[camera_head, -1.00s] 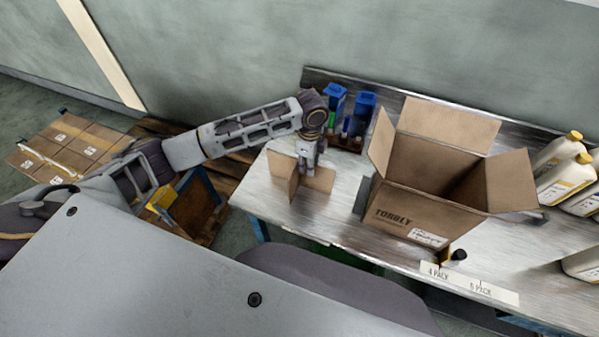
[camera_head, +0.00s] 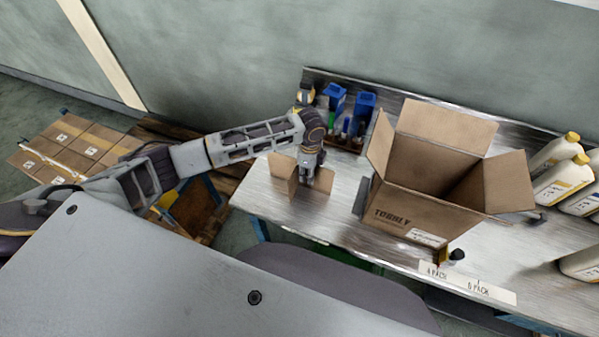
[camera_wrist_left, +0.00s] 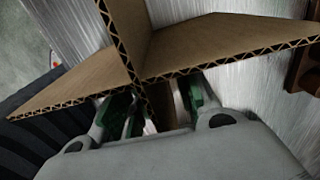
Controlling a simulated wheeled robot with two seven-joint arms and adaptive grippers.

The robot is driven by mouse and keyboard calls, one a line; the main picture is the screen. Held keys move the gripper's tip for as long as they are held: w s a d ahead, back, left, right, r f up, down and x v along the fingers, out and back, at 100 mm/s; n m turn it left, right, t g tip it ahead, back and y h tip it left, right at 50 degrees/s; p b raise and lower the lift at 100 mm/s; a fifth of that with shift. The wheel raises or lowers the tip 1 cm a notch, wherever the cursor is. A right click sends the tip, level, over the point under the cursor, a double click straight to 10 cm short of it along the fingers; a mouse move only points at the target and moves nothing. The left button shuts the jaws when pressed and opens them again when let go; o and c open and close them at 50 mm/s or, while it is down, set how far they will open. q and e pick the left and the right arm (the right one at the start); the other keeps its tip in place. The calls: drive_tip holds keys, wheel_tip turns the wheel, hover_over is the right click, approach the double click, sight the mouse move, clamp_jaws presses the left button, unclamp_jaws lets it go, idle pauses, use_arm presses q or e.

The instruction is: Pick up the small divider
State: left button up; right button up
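The small divider (camera_head: 284,173) is a brown cardboard cross standing upright on the metal table, left of the big box. In the left wrist view the divider (camera_wrist_left: 215,42) fills the upper middle, with its corrugated edges facing the camera. My left gripper (camera_head: 307,178) points down at the divider. In the left wrist view its green-padded fingers (camera_wrist_left: 152,108) are apart, with a divider panel in the gap between them. Space shows beside the panel, so the fingers do not look closed on it. The fingertips are partly hidden by the cardboard. My right gripper is not in view.
An open cardboard box (camera_head: 405,222) stands right of the divider. Blue containers (camera_head: 362,108) stand behind, near the table's back edge. White bottles with yellow caps (camera_head: 562,182) stand at the far right. The table front left of the box is clear.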

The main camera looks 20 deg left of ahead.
use_arm(q)
drive_tip(key=shift+f, duration=0.4)
clamp_jaws()
